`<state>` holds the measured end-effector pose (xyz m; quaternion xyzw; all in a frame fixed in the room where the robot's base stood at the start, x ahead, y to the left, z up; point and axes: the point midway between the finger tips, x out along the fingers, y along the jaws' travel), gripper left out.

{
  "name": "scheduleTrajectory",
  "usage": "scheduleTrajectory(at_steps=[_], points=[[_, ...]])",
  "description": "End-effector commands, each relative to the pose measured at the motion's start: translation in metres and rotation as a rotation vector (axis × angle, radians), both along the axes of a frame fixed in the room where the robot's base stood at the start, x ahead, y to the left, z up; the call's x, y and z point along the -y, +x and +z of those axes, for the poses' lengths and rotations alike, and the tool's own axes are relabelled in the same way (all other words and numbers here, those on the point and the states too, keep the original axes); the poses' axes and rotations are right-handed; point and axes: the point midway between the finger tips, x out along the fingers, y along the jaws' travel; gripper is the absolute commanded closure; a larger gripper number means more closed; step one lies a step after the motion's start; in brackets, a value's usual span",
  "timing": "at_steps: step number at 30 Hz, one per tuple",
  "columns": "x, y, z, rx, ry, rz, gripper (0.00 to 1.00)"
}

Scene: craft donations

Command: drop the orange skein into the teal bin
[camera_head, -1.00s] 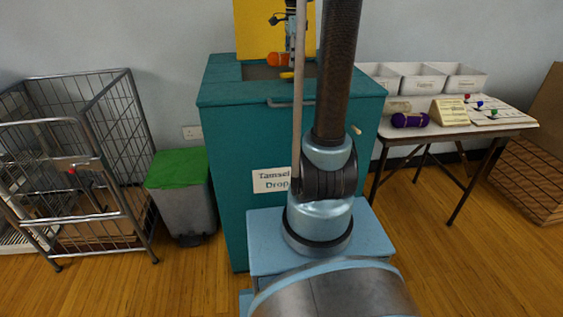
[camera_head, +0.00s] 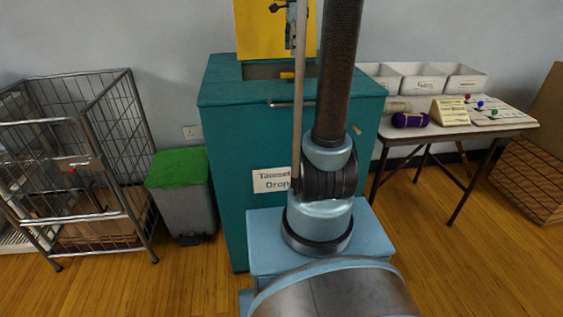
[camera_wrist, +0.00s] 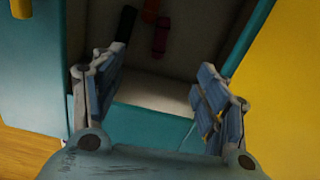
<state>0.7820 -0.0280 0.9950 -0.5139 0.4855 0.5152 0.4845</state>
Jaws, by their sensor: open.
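The teal bin (camera_head: 232,150) stands ahead of me, with an opening in its top. In the wrist view, its pale inside wall (camera_wrist: 185,65) shows between my fingers. My gripper (camera_wrist: 162,62) is open and empty, pointing down at the opening. A reddish-orange item (camera_wrist: 161,36), probably the orange skein, lies inside the bin below the fingers, apart from them; the dim light leaves this uncertain. A dark item (camera_wrist: 127,22) lies beside it. In the head view, no orange skein shows, and my arm covers part of the bin.
A yellow panel (camera_head: 258,28) stands behind the opening. A wire cage cart (camera_head: 95,135) and a green-lidded grey bin (camera_head: 184,200) are on the left. A table (camera_head: 500,127) on the right holds a purple skein (camera_head: 410,120) and white trays (camera_head: 425,80).

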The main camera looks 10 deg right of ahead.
Motion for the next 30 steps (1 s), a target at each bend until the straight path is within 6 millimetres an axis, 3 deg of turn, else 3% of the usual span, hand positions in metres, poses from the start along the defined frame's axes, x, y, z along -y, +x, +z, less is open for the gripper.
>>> scheduleTrajectory(at_steps=[6, 13, 30], points=[[0.0, 0.0, 0.041, 0.0, 0.0, 0.0, 0.33], [0.0, 0.001, 0.069, -0.001, 0.0, 0.0, 0.33], [0.002, 0.0, 0.077, -0.001, 0.0, -0.003, 0.33]])
